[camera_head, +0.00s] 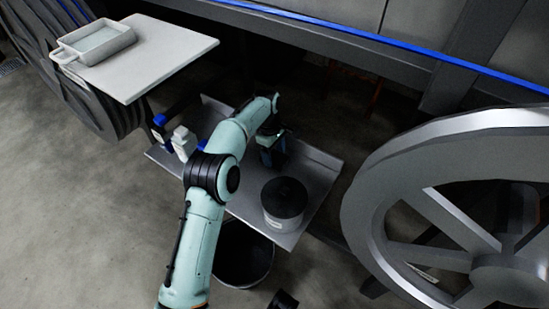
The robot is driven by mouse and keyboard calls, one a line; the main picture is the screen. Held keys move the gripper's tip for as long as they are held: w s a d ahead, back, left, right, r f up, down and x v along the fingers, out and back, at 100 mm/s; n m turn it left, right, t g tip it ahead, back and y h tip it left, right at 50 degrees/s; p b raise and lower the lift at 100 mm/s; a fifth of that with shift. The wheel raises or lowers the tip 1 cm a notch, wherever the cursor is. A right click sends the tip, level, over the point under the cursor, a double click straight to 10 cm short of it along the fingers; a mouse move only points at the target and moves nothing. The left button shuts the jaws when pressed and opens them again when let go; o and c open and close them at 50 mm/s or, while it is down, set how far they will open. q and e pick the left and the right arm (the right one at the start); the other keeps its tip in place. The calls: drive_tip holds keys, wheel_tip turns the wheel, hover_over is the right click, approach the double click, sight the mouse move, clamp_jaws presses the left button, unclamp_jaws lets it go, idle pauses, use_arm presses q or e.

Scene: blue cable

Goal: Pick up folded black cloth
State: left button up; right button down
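My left arm reaches from the bottom over a grey metal shelf (308,172). Its gripper (272,157) points down at the back middle of the shelf, to the left of and behind a round container. The fingers are dark against a dark background, so I cannot tell whether they are open, shut or holding something. I cannot clearly make out a folded black cloth; it may be hidden at the dark gripper.
The round grey container (284,215) with a black top stands at the shelf's right. White and blue bottles (183,143) stand at its left. A white table (168,52) holds a tray (93,54). A large spoked wheel (375,190) is on the right. A dark bin (243,262) stands below.

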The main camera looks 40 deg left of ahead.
sight(274, 155)
use_arm(q)
drive_tip(key=shift+c, duration=0.4)
